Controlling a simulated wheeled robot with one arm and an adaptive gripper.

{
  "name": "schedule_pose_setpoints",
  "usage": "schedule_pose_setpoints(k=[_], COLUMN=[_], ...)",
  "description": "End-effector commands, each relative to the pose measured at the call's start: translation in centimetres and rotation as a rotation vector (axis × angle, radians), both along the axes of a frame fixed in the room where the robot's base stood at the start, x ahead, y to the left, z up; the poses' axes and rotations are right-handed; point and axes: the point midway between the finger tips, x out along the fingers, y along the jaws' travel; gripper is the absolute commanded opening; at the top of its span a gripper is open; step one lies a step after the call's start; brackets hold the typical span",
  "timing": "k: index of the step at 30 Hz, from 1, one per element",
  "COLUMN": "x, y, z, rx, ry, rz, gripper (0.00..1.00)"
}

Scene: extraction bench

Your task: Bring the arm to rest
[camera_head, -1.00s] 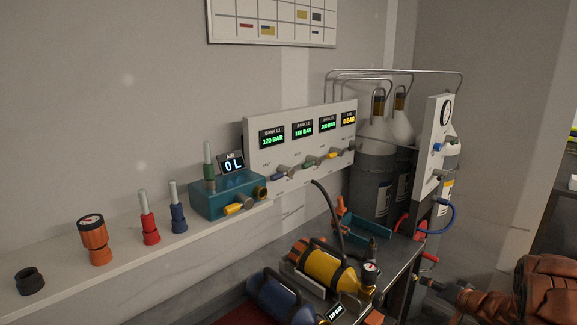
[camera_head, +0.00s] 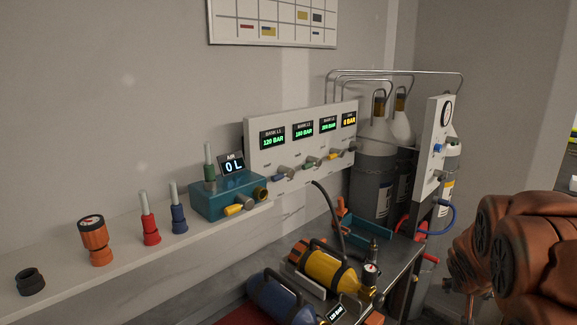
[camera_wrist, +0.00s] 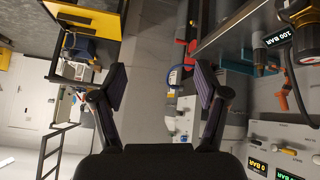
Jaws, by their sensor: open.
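My gripper (camera_wrist: 160,90) is open and empty in the wrist view, its two dark fingers spread apart over the grey floor. In the head view my arm shows as orange-brown links at the lower right, in front of the bench's right end; the gripper itself cannot be made out there. Nothing is held between the fingers.
The bench holds a yellow cylinder (camera_head: 331,268) and a blue cylinder (camera_head: 283,296). Behind stand a white gauge panel (camera_head: 300,150) and grey bottles (camera_head: 374,170). A shelf at left bears a teal box (camera_head: 226,197). A yellow-edged rack (camera_wrist: 85,14) stands at the wrist view's left.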

Motion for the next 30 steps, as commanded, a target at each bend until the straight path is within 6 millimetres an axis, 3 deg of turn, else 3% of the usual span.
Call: schedule_pose_setpoints(k=[11,21,27,30], x=[-13.3,-26.9,-32.5,-33.6], y=[9.7,19.9,23.5,24.2], z=[0.5,0.1,0.1,0.2], rx=[0.092,0.263,0.336,0.352], ry=[0.321,0.63,0.751,0.773], rz=[0.06,0.271,0.388,0.415], gripper=[0.74,0.74,0.74,0.74])
